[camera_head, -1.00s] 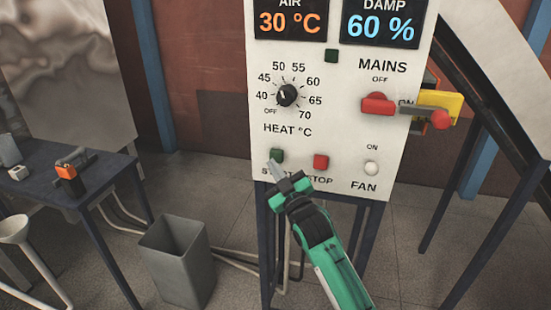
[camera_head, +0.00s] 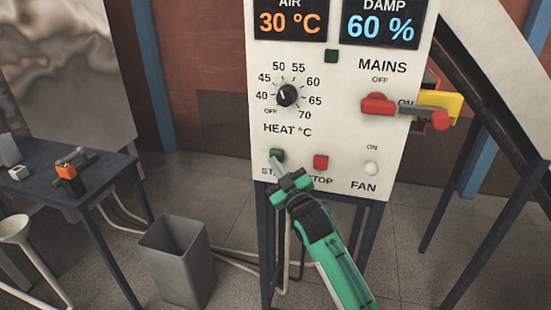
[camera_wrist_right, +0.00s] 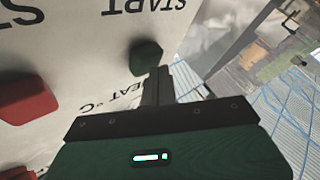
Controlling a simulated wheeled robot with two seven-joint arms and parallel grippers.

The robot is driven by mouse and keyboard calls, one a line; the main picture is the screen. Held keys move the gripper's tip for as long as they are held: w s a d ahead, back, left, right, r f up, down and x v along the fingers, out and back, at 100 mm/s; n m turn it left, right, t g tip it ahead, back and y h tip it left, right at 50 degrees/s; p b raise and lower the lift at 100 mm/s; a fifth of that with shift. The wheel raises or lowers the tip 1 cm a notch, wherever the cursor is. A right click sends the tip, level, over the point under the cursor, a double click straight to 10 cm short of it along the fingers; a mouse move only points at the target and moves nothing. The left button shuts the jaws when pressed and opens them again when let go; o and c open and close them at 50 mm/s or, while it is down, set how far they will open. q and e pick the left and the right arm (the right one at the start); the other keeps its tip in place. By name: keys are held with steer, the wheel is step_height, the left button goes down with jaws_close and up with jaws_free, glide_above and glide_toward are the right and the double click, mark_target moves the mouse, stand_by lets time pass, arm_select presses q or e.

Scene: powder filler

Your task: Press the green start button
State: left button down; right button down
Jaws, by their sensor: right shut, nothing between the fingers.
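The green start button (camera_head: 277,155) sits at the lower left of the white control panel, above a START label that my gripper partly covers. My right gripper (camera_head: 276,164) is shut and empty, its fingertips just below and in front of the green button. In the right wrist view the shut fingers (camera_wrist_right: 159,80) point at the green button (camera_wrist_right: 145,57), and the tips overlap its lower edge. I cannot tell whether they touch it. The red stop button (camera_head: 321,162) is just to the right. My left gripper is not in view.
Above are the heat dial (camera_head: 287,95) and the red mains switch (camera_head: 378,105); the white fan switch (camera_head: 371,168) is at the panel's lower right. A grey bin (camera_head: 178,262) stands on the floor. A dark table (camera_head: 100,190) is at the left.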

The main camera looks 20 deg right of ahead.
steer(key=shift+w+d, duration=0.25)
steer(key=shift+w, duration=0.05)
stand_by(0.4)
stand_by(0.3)
steer(key=shift+s+a+p, duration=0.35)
steer(key=shift+s+a, duration=0.2)
steer(key=shift+s, duration=0.25)
steer(key=shift+s+a+p, duration=0.35)
steer(key=shift+s+a, duration=0.4)
steer(key=shift+s, duration=0.3)
steer(key=shift+s+a+p, duration=0.35)
steer(key=shift+s+a, duration=0.35)
steer(key=shift+s, duration=0.35)
